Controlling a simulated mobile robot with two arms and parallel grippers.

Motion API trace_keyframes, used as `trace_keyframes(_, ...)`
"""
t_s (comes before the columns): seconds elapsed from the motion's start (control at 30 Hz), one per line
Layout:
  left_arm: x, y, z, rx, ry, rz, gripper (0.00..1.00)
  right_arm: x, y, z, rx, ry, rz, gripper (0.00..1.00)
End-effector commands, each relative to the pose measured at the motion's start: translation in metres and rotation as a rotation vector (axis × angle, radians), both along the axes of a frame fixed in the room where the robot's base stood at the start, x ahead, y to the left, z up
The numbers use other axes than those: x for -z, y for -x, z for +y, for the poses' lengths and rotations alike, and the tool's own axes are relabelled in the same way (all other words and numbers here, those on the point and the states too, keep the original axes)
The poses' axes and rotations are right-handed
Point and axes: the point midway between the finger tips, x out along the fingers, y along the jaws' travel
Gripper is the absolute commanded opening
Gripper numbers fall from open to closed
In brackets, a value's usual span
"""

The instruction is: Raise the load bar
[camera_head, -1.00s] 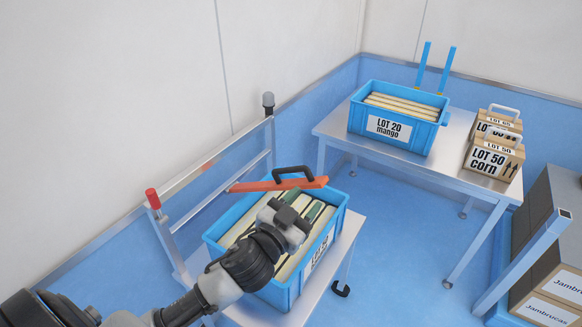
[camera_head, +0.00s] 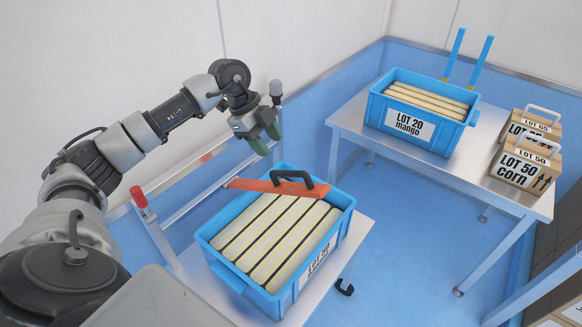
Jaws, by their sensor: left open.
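The load bar (camera_head: 262,186) is orange-red with a black arched handle (camera_head: 292,178). It lies roughly level across the far end of the front blue crate (camera_head: 335,198), which stands on a metal cart (camera_head: 352,237). My left gripper (camera_head: 267,139) is open and empty, its green-tipped fingers pointing down. In the picture it is above and left of the handle, in front of the cart's rear rail, apart from the bar. The bar's left end is near the rail; its joint there is not clear. My right gripper is not in view.
The front crate holds several pale pouches (camera_head: 275,232). A cart post with a red cap (camera_head: 138,196) stands at left. A table (camera_head: 365,136) at back right bears a blue mango crate (camera_head: 372,110) and two cartons (camera_head: 525,172). Blue floor is free between cart and table.

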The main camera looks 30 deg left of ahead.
Motion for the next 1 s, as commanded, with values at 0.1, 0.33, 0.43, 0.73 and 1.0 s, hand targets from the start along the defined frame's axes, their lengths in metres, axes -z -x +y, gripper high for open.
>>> trace_keyframes(0.1,0.009,-0.001,-0.001,-0.008,-0.012,0.015,0.44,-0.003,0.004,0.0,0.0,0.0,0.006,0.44)
trace_keyframes(0.33,0.047,-0.007,-0.019,-0.004,-0.007,0.013,0.44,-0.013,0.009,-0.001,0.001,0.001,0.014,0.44)
trace_keyframes(0.43,0.064,-0.01,-0.026,-0.005,-0.006,0.012,0.44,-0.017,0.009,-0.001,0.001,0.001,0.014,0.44)
trace_keyframes(0.73,0.094,-0.016,-0.038,-0.004,-0.007,0.009,0.44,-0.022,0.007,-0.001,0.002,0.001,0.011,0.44)
trace_keyframes(1.0,0.097,-0.016,-0.039,-0.004,-0.007,0.008,0.44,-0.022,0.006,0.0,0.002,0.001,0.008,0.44)
